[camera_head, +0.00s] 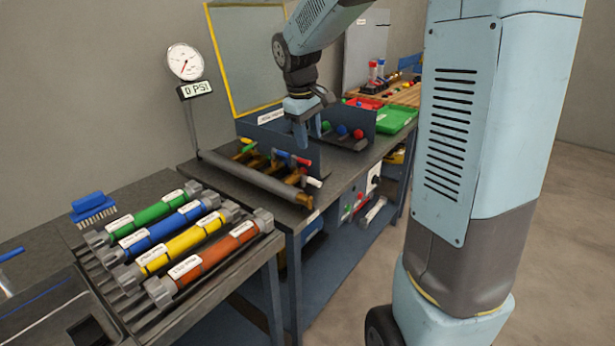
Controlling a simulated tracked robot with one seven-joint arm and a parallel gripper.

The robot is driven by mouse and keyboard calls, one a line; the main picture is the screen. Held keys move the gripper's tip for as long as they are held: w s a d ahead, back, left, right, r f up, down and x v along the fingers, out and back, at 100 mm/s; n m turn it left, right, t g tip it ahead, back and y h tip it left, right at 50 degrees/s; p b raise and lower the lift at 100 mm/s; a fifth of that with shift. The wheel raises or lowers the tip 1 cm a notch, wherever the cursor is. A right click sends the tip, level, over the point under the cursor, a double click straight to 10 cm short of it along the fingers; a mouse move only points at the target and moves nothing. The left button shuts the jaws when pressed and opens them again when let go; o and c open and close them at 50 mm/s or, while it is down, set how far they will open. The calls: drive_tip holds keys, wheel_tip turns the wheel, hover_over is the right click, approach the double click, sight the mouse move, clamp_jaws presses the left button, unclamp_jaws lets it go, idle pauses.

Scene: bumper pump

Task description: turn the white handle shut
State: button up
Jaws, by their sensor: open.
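The white handle (314,182) is a small lever at the near right end of a row of valves on the workbench. It sticks out toward the bench's front edge. Red (303,160), blue (280,153) and other coloured handles sit behind it on brass valves along a grey pipe manifold (255,178). My gripper (302,138) points down above and behind the valve row, apart from the white handle. It is open, and I see nothing held in it. The gap between its fingers is hard to see from this angle.
A gauge (186,62) with a "0 PSI" display stands behind the manifold. Blue bins (352,137) with coloured knobs stand right of my gripper. Green, blue, yellow and orange cylinders (205,263) lie on the near bench. Open floor lies at the right.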

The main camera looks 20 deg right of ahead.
sight(313, 180)
drive_tip(key=x, duration=1.4)
drive_tip(key=shift+w+a+f, duration=0.15)
drive_tip(key=shift+w+f, duration=0.1)
drive_tip(key=shift+w, duration=0.1)
clamp_jaws()
